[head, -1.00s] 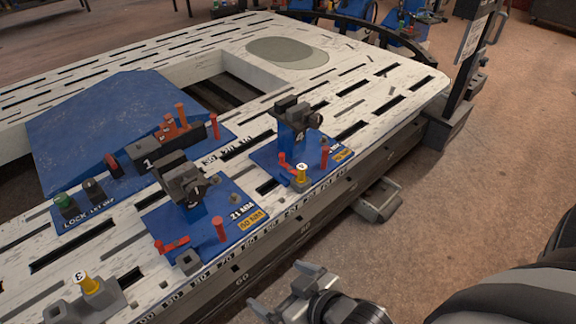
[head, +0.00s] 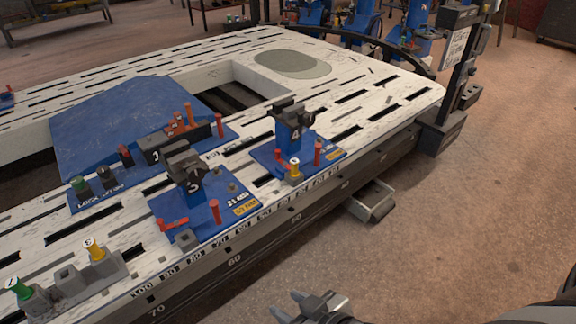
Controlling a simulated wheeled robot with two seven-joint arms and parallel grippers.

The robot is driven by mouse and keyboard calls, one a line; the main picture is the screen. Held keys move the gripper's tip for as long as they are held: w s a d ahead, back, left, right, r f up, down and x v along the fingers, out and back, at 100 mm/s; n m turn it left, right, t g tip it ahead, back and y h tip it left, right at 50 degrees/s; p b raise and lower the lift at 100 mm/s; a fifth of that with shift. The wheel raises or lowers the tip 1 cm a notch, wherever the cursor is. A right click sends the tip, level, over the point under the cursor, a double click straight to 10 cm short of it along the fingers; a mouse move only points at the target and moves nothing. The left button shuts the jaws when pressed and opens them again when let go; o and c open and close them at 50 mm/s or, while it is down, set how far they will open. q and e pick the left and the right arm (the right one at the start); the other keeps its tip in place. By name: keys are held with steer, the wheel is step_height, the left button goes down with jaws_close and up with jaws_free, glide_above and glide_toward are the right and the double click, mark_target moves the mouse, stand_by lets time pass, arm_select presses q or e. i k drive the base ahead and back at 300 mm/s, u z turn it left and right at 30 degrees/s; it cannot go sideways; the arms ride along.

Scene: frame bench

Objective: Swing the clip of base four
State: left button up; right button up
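Base four (head: 337,155) is a blue plate on the near side of the white slotted bench, with a blue post marked 4 (head: 294,136). A dark clamp head (head: 288,110) tops the post. A red lever-like piece (head: 281,158) stands on the plate's left part and a red pin (head: 317,153) on its right. I cannot tell for sure which part is the clip. A yellow-topped peg (head: 294,168) stands at the plate's front. My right gripper (head: 285,305) is at the bottom edge, off the bench and well apart from base four; its fingers are apart and empty. My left gripper is out of view.
A similar base marked 3 (head: 240,206) stands left of base four. A large blue plate (head: 120,120) with buttons and a clamp lies behind it. Capped pegs in a grey holder (head: 118,268) are at lower left. A grey drawer-like tray (head: 372,203) juts from the bench side.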

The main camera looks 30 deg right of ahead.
mark_target(286, 164)
steer(key=z, duration=0.2)
steer(key=i, duration=1.2)
steer(key=u, duration=0.5)
